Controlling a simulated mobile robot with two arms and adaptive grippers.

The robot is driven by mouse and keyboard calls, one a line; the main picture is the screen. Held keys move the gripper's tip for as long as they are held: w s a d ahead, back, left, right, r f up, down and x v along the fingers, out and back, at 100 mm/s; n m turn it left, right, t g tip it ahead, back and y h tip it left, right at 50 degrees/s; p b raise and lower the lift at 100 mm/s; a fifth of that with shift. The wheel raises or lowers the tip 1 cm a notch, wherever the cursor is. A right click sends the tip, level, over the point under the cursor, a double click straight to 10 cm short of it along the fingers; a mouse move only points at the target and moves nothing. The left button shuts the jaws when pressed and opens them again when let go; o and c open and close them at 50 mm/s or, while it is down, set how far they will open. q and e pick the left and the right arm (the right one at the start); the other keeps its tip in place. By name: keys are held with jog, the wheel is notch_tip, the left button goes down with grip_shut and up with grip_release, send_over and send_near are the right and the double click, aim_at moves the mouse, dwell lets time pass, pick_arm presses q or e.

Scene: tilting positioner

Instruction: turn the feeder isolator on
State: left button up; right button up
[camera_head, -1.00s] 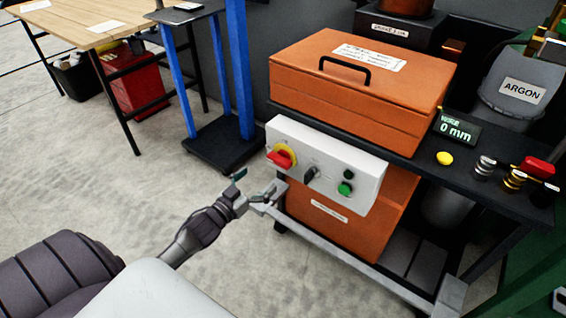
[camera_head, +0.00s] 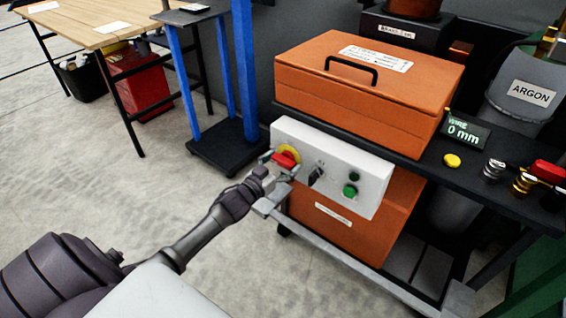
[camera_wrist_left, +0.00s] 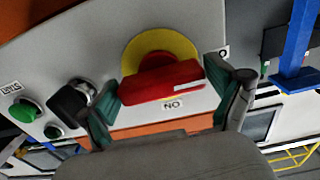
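The feeder isolator (camera_head: 288,157) is a red handle on a yellow disc at the left end of a white control panel (camera_head: 371,176). In the left wrist view the red handle (camera_wrist_left: 160,84) lies nearly crosswise, with a white mark near its right end. An "ON" label (camera_wrist_left: 172,104) reads upside down below it, and an "O" label (camera_wrist_left: 223,52) is at its right. My left gripper (camera_head: 281,166) is open at the isolator. Its green-padded fingers stand at either end of the handle, and contact cannot be told. My right gripper is out of view.
A black knob (camera_head: 316,174) sits close beside the isolator on the panel. A green button (camera_head: 350,191) and a smaller dark green one are further right. An orange toolbox (camera_head: 362,90) stands on the bench above, and a grey rail (camera_head: 350,260) runs below.

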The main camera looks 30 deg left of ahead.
pick_arm(q)
jog(key=c, duration=0.7)
jog(key=shift+o, duration=0.2)
